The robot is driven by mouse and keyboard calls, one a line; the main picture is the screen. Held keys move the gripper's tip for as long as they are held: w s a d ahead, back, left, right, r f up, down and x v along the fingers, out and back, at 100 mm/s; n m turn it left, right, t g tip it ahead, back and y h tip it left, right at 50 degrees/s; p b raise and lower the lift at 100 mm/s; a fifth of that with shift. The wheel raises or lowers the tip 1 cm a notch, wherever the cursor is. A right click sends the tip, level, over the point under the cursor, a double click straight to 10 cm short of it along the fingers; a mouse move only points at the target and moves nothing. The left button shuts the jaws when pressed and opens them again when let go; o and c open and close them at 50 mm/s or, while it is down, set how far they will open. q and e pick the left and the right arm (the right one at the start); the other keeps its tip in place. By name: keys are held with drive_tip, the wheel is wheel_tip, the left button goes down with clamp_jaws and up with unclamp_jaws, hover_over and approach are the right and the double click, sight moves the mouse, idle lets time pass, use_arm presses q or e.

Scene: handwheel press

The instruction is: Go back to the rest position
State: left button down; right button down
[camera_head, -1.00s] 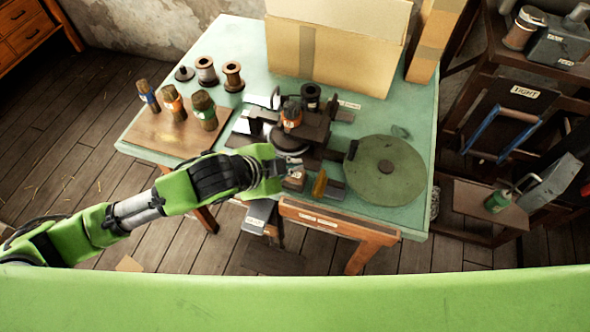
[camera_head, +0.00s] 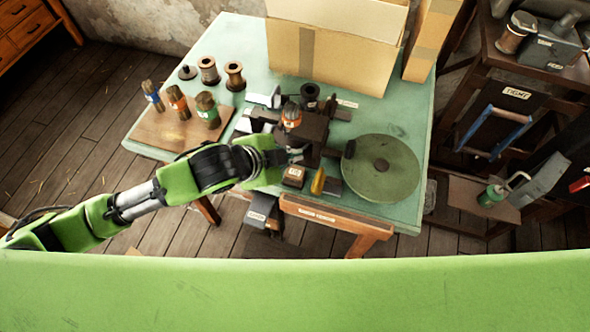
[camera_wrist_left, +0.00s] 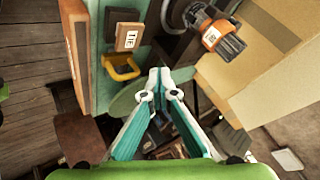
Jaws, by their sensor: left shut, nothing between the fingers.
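My left gripper (camera_head: 298,157) reaches in from the left over the front of the green table (camera_head: 233,42), beside the dark press (camera_head: 313,128). In the left wrist view its teal fingers (camera_wrist_left: 157,78) are together with nothing between them. A small labelled wooden block (camera_head: 293,176) and a yellow handle-like piece (camera_head: 318,181) lie just in front of the fingertips, seemingly apart from them. Both show in the left wrist view, the block (camera_wrist_left: 128,38) above the yellow piece (camera_wrist_left: 122,68). An orange-banded brush-like piece (camera_head: 291,115) stands at the press. My right gripper is out of view.
A green round disc (camera_head: 381,168) lies right of the press. A cardboard box (camera_head: 340,55) stands behind. A wooden board (camera_head: 165,137) with several brush-like pieces and spools nearby is on the left. A shelf (camera_head: 470,207) with tools stands right of the table.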

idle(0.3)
use_arm(q)
drive_tip(key=shift+s+d, duration=0.2)
drive_tip(key=shift+s, duration=0.05)
drive_tip(key=s+a+f+n+g+y, duration=0.2)
drive_tip(key=s+a+f+n+y, duration=0.15)
drive_tip(key=s+a+n, duration=0.55)
drive_tip(key=s+a+f+n+g+y, duration=0.1)
drive_tip(key=s+a+f+n+y, duration=0.25)
drive_tip(key=s+a+n, duration=0.6)
wheel_tip(320, 180, down, 31)
drive_tip(key=s+a+m+g+h+b, duration=0.1)
drive_tip(key=s+a+m+g+b, duration=0.1)
drive_tip(key=s+m+b, duration=0.15)
drive_tip(key=s+a+f+b, duration=0.3)
drive_tip(key=s+f, duration=1.3)
drive_tip(key=f, duration=0.2)
drive_tip(key=shift+f+g+b, duration=0.3)
drive_tip(key=shift+g, duration=0.1)
